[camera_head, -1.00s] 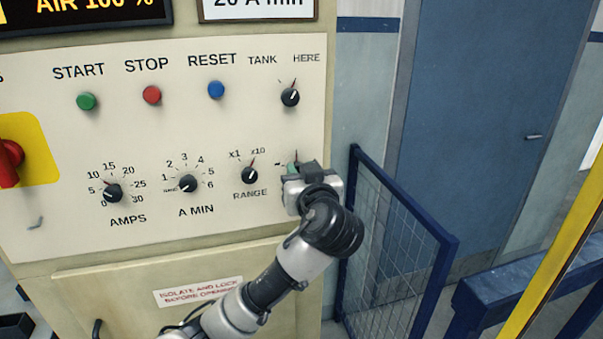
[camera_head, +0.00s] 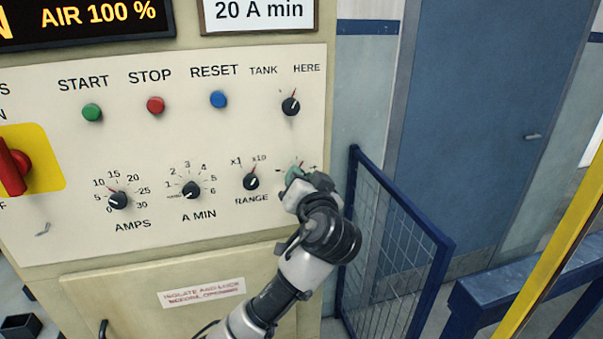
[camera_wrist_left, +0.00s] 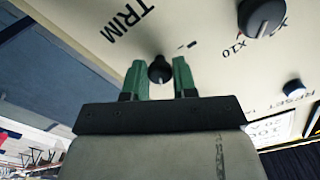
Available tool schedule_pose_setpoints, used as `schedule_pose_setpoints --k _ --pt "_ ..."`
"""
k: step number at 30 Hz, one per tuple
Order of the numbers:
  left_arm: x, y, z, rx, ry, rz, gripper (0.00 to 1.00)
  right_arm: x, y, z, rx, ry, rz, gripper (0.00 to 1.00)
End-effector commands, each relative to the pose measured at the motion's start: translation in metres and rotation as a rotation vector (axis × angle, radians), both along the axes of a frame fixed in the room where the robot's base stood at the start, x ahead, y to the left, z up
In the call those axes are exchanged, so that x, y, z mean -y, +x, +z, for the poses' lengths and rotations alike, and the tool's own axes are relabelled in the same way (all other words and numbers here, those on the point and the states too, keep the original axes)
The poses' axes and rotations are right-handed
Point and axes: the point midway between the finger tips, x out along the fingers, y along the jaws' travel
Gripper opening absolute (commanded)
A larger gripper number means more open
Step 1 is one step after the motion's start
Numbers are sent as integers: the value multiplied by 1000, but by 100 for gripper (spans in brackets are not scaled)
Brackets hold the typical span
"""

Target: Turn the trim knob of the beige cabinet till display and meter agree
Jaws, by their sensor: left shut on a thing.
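The beige cabinet (camera_head: 180,225) fills the left half of the head view, with its panel of knobs and buttons. The black trim knob (camera_wrist_left: 160,71) sits between the green fingers of my left gripper (camera_wrist_left: 158,76) in the left wrist view, beside the word TRIM. My left gripper (camera_head: 297,178) is shut on it at the panel's lower right in the head view, where the gripper hides most of the knob. A dark display (camera_head: 95,18) at the top reads AIR 100 % and is partly cut off. No meter is clearly in view. My right gripper is not in view.
The RANGE knob (camera_head: 251,181) is close left of my gripper, and the TANK/HERE knob (camera_head: 290,105) is above it. A framed sign (camera_head: 259,12) reads 20 A min. A blue mesh barrier (camera_head: 395,240) stands close on the right, before a blue door (camera_head: 490,130).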

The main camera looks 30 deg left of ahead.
Motion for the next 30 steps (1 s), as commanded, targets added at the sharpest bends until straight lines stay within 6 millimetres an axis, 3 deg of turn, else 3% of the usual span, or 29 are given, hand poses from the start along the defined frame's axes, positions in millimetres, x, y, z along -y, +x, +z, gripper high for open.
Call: schedule_pose_setpoints --k 18,30 --pt "0 0 5 -440 375 -1 4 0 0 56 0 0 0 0" --pt "0 0 3 -627 536 -2 4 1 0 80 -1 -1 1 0"
